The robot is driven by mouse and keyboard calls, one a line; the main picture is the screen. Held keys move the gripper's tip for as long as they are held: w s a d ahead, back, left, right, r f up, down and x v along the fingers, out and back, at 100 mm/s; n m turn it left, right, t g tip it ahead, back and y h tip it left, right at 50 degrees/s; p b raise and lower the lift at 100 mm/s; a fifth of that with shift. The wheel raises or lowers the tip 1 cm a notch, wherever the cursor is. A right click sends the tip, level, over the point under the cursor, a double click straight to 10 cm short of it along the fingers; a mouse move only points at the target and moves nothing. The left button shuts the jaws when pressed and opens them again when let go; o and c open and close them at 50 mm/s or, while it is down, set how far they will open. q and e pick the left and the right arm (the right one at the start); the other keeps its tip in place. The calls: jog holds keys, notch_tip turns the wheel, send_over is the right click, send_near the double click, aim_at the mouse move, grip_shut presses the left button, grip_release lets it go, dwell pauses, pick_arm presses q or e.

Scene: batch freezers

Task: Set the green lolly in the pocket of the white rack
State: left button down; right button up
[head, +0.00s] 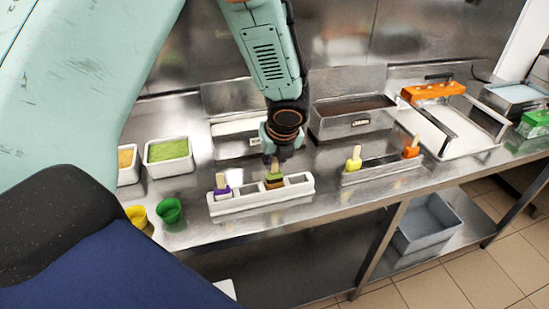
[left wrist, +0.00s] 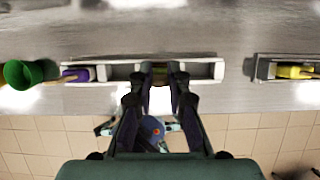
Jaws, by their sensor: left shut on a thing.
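The white rack (head: 235,207) stands near the counter's front edge. A purple lolly (head: 222,188) sits in its left end pocket, stick up. My left gripper (head: 275,158) is over the rack's middle, pointing down, shut on the green lolly (head: 274,174). The lolly has a brownish lower part and is at a pocket right of centre; I cannot tell whether it rests on the pocket floor. In the left wrist view, my left gripper (left wrist: 160,85) straddles the white rack (left wrist: 205,70), with the lolly mostly hidden between the fingers. My right gripper is not in view.
A metal holder (head: 385,172) at right holds a yellow lolly (head: 354,160) and an orange lolly (head: 411,149). Green cup (head: 170,212) and yellow cup (head: 137,215) stand left of the rack. Tubs and steel bins line the back. The counter's front edge is close.

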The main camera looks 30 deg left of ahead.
pick_arm(q)
jog(key=shift+f+b, duration=0.55)
jog(key=shift+f, duration=0.2)
dwell(1.2)
jog(key=c, duration=1.2)
grip_release()
jog(key=shift+r, duration=0.1)
jog(key=v, duration=1.2)
jog(key=shift+a, duration=0.15)
